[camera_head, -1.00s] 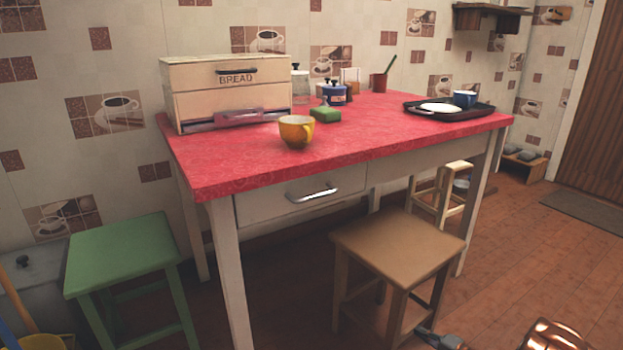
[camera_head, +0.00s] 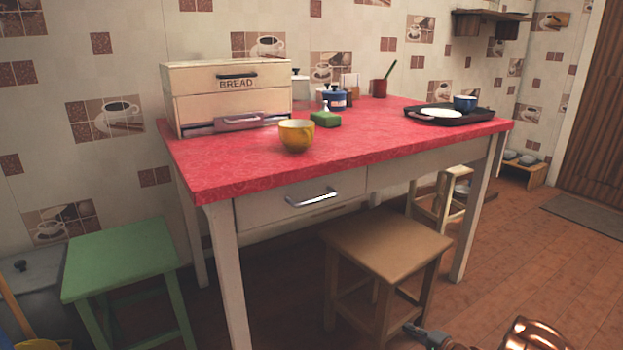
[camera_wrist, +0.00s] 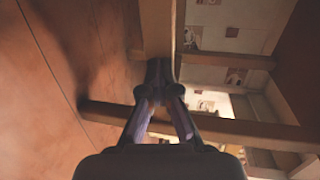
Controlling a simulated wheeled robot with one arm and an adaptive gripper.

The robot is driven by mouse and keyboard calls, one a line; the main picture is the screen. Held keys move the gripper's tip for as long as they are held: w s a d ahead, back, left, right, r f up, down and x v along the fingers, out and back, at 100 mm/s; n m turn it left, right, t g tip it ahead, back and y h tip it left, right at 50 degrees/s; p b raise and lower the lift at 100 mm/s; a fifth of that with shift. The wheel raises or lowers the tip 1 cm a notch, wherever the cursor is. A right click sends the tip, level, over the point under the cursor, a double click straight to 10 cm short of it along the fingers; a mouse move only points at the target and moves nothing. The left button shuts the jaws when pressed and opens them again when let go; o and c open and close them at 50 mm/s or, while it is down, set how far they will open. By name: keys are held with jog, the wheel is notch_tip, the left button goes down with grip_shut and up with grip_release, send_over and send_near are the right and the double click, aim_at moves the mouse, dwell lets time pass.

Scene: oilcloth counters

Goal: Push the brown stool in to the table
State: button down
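The brown stool (camera_head: 387,243) stands upright at the near long side of the red-topped table (camera_head: 235,172), between its near legs. The stool's far part seems to be under the table and its near part sticks out; the exact depth is hard to judge. My gripper (camera_head: 412,330) is low at the stool's near right side, below seat height. In the wrist view, my gripper (camera_wrist: 160,68) has its fingertips together, at or touching a wooden leg (camera_wrist: 158,28) of the stool. No grasp on the leg is visible.
A green stool (camera_head: 120,260) stands left of the table. A pale wooden stool (camera_head: 447,192) is behind the table's right part. A bread box (camera_head: 190,85), yellow cup (camera_head: 297,136) and black tray (camera_head: 475,117) stand on the table.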

jog(key=shift+r+x, duration=0.7)
jog(key=shift+x, duration=3.15)
jog(key=f+p+v, duration=0.2)
jog(key=p+v, duration=0.2)
jog(key=v, duration=0.7)
jog(key=shift+s+d, duration=0.35)
jog(key=shift+s, duration=0.15)
